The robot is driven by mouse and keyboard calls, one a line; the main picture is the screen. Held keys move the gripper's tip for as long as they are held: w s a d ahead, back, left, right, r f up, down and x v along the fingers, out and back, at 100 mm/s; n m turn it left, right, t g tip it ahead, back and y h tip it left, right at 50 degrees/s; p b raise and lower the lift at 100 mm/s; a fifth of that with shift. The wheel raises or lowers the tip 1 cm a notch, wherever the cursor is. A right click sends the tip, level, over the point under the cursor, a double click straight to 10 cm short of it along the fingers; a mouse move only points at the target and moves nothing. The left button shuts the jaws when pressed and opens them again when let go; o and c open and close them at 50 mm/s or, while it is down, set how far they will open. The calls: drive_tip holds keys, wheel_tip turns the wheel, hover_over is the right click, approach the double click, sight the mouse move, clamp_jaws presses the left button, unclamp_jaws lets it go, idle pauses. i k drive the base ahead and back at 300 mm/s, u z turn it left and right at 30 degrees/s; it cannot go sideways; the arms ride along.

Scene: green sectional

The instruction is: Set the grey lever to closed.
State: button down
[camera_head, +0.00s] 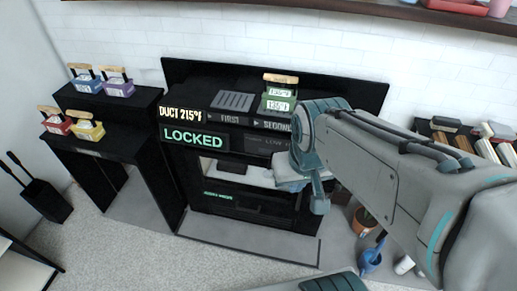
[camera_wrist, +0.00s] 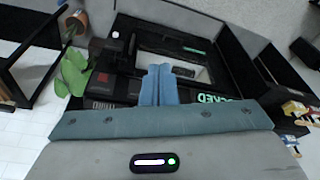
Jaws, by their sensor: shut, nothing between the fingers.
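The black cabinet (camera_head: 250,222) stands against the wall, with a lit display reading DUCT 215°F (camera_head: 181,115) and a green LOCKED sign (camera_head: 194,138). I cannot pick out the grey lever for certain; my arm covers the cabinet's right part in the head view. My gripper (camera_head: 287,183) is in front of the cabinet's right half, partly hidden by my wrist. In the wrist view its two blue fingers (camera_wrist: 157,72) are together and empty, pointing at the cabinet front near a pale opening. I cannot tell whether the fingertips touch anything.
A grey slatted panel (camera_head: 234,101) and a green block with a wooden handle (camera_head: 279,95) are on the cabinet top. Black stands at left hold several handled blocks (camera_head: 84,80). A potted plant (camera_wrist: 73,72) and a blue watering can (camera_head: 370,260) are near the cabinet's right side.

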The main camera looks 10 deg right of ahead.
sight(267, 173)
drive_tip(key=k, duration=1.15)
drive_tip(key=z, duration=0.85)
drive_tip(key=i, duration=0.7)
drive_tip(key=u, duration=0.45)
drive_tip(key=i, duration=0.7)
drive_tip(key=u, duration=0.8)
